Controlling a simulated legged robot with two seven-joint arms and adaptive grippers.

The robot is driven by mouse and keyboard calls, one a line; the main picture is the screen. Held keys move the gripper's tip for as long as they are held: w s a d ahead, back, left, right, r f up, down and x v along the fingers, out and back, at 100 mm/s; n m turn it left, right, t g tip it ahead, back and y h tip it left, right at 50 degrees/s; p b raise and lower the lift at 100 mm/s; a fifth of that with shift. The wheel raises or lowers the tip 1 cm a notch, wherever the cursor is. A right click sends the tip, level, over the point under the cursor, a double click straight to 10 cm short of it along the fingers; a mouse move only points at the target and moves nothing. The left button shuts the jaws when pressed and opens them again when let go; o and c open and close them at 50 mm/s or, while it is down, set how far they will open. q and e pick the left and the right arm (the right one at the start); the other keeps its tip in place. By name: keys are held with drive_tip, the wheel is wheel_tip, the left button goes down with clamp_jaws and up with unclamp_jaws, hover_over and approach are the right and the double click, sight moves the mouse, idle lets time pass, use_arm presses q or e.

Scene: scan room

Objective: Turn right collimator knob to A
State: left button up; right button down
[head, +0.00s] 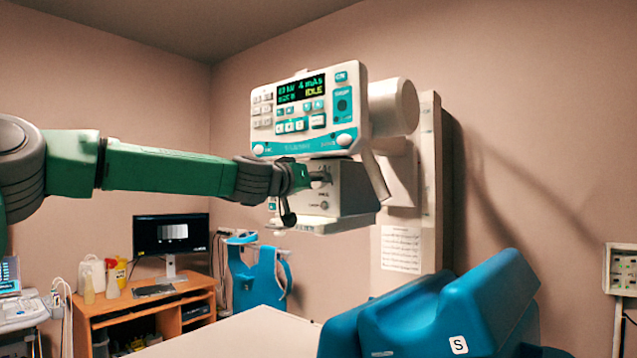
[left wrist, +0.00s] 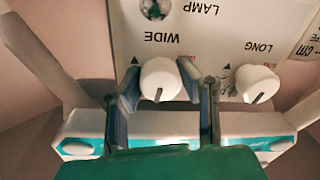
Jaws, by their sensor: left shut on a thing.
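The collimator box (head: 350,190) hangs under the control panel in the head view. The left wrist view shows its face (left wrist: 215,45) upside down, with a white knob (left wrist: 160,75) by the word WIDE and another white knob (left wrist: 257,82) by LONG. WIDE is the right one when the face is upright. My left gripper (left wrist: 159,84) has one finger on each side of the WIDE knob and is shut on it. The knob's dark pointer line points toward the picture bottom. A small dark mark shows beside it; its letter is unclear. The left gripper (head: 312,178) partly covers the box in the head view.
The control panel (head: 335,115) with a lit display sits just above the gripper. A blue padded piece (head: 440,310) stands at the lower right by a pale table top (head: 245,335). A wooden desk (head: 150,308) with a monitor (head: 170,235) stands at the left.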

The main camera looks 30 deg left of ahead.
use_arm(q)
drive_tip(key=shift+a+n, duration=0.2)
drive_tip(key=shift+n, duration=0.7)
drive_tip(key=n, duration=0.2)
drive_tip(key=shift+d+n+p, duration=0.15)
drive_tip(key=shift+n+p, duration=0.15)
drive_tip(key=shift+f+n, duration=0.15)
drive_tip(key=shift+n, duration=1.95)
drive_tip(key=o, duration=1.1)
drive_tip(key=shift+o, duration=0.3)
drive_tip(key=shift+w+f, duration=0.1)
drive_tip(key=shift+w, duration=0.1)
drive_tip(key=shift+a, duration=0.2)
